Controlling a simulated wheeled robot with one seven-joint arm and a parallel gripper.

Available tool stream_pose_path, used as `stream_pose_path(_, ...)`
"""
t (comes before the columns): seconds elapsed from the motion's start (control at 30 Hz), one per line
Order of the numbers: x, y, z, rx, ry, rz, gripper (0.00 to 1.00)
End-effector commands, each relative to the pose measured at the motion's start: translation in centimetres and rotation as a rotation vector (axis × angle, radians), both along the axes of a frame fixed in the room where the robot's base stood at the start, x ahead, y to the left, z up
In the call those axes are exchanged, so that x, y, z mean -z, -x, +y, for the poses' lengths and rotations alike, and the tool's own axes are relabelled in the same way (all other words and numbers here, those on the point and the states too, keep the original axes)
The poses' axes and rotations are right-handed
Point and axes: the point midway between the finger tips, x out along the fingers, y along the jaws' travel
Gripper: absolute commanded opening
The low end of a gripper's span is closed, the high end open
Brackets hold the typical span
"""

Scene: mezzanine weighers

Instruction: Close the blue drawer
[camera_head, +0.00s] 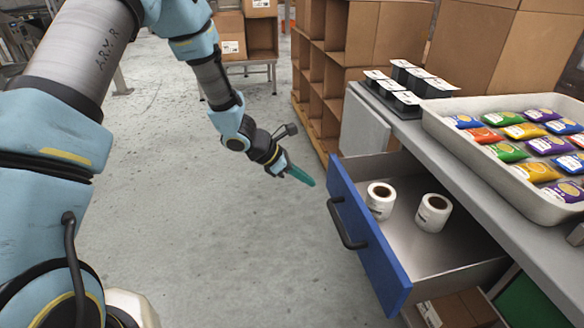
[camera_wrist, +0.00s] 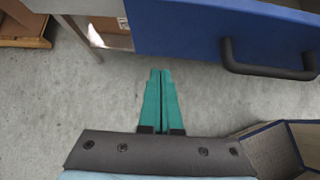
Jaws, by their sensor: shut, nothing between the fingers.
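The blue drawer (camera_head: 368,238) is pulled out from under the grey counter on the right, with its front panel facing left and a dark bar handle (camera_head: 346,224) on it. Two white label rolls (camera_head: 380,199) stand inside it. My gripper (camera_head: 301,176), with green fingers, is shut and empty, left of the drawer's far corner and apart from it. In the wrist view the shut fingers (camera_wrist: 160,80) point toward the blue front panel (camera_wrist: 200,26), with a gap of floor between. The handle (camera_wrist: 268,66) is to their right there.
A tray (camera_head: 460,140) of colourful packets and several black containers (camera_head: 402,82) sit on the counter (camera_head: 372,108). A cardboard shelf unit (camera_head: 318,85) stands behind. A cardboard box (camera_head: 458,312) is below the drawer. The floor (camera_head: 220,220) left of the drawer is clear.

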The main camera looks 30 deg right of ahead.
Motion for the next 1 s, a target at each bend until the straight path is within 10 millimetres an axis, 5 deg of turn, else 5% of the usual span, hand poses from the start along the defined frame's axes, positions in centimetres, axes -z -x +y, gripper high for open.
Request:
stream_pose_path(0.3,0.2,1.4,-3.6,0.002,0.000,-0.002,0.00)
stream_pose_path(1.0,0.4,2.2,-5.6,0.002,0.002,-0.002,0.00)
